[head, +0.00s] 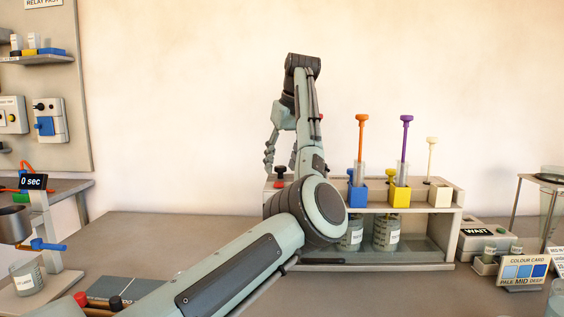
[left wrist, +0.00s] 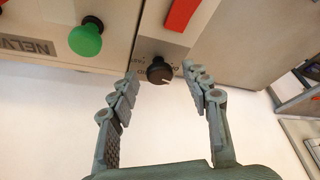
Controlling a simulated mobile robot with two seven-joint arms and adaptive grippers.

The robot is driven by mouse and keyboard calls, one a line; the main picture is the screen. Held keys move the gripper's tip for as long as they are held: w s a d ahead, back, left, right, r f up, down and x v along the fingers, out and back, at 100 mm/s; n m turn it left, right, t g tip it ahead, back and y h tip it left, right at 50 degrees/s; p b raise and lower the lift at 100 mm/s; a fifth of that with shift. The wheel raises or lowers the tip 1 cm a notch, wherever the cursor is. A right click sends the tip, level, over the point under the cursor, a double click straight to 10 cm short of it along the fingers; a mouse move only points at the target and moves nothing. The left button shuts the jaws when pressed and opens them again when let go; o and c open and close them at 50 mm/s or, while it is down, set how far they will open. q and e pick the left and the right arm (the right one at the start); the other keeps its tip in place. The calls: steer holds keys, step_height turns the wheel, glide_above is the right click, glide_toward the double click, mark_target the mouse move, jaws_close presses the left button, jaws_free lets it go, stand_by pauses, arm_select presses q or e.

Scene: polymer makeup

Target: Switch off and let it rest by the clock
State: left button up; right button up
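My left gripper (head: 281,167) is at the back of the bench, left of the rack, with its fingers pointing down. In the left wrist view it (left wrist: 160,76) is open, its fingertips on either side of a black dial knob (left wrist: 159,71) with a white pointer line. The knob is on a grey panel, and nothing is gripped between the fingers. A small black display reading "0 sec" (head: 33,181), the clock, stands on the left above a stand. My right gripper is not in view.
A green mushroom button (left wrist: 86,40) sits beside the knob panel. A rack (head: 446,225) holds orange, purple and cream plungers in coloured blocks, just right of my arm. Beakers stand on its lower shelf. A "WAIT" box (head: 480,239) and colour card (head: 522,271) are at the right.

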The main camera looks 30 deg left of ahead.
arm_select(q)
steer(key=v, duration=1.2)
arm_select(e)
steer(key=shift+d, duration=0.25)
arm_select(q)
steer(key=shift+f, duration=0.1)
steer(key=shift+c, duration=0.3)
